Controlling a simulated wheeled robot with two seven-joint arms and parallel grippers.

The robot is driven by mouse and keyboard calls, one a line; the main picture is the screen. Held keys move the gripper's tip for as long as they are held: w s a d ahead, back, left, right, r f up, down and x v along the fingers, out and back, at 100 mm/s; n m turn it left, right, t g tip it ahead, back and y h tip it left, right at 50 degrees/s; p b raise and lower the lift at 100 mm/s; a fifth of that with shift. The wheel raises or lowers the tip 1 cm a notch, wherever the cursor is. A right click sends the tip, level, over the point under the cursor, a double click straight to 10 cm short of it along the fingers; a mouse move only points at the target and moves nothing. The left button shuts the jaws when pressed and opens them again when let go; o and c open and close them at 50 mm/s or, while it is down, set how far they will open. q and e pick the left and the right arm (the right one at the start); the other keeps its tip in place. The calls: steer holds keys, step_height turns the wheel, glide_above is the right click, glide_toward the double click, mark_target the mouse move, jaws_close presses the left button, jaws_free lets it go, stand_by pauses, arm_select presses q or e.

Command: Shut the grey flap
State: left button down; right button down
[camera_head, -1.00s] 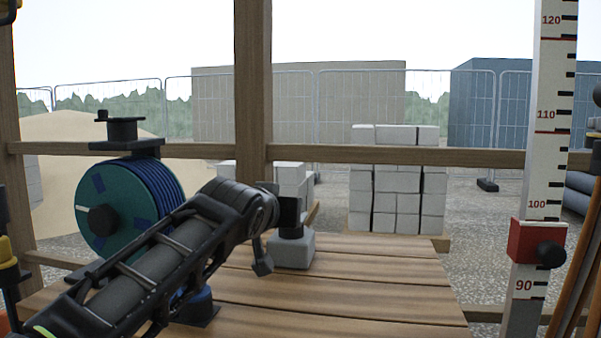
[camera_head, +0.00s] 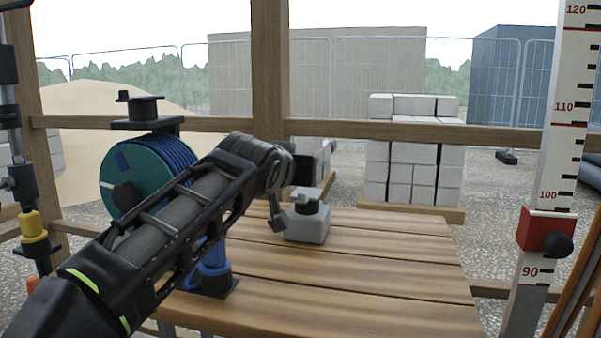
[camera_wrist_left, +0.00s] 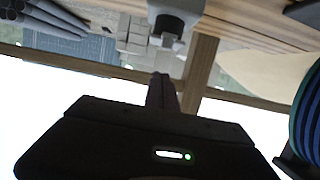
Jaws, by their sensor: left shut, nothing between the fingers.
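A small grey box (camera_head: 307,228) with a black upper part stands on the wooden bench. A light grey piece (camera_head: 304,195), which looks like the flap, sits on top of it; its angle is hard to tell. In the left wrist view, which is upside down, the box (camera_wrist_left: 177,7) and the light grey piece (camera_wrist_left: 167,42) show at the top centre. My left gripper (camera_wrist_left: 162,80) is shut and empty, with a gap in the picture between its tips and the flap. My right gripper is not in view.
A green and blue cable reel (camera_head: 140,180) stands left of my forearm, with a blue object (camera_head: 212,268) on the bench (camera_head: 350,290) nearby. A wooden post (camera_head: 269,70) and rail (camera_head: 370,130) stand behind. The bench's right side is clear.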

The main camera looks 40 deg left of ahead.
arm_select(q)
steer(key=s+d+f, duration=0.3)
steer(key=s+d, duration=0.1)
steer(key=s, duration=0.4)
steer(key=shift+s+d+b, duration=0.2)
steer(key=shift+d+b, duration=0.1)
steer(key=shift+d, duration=0.05)
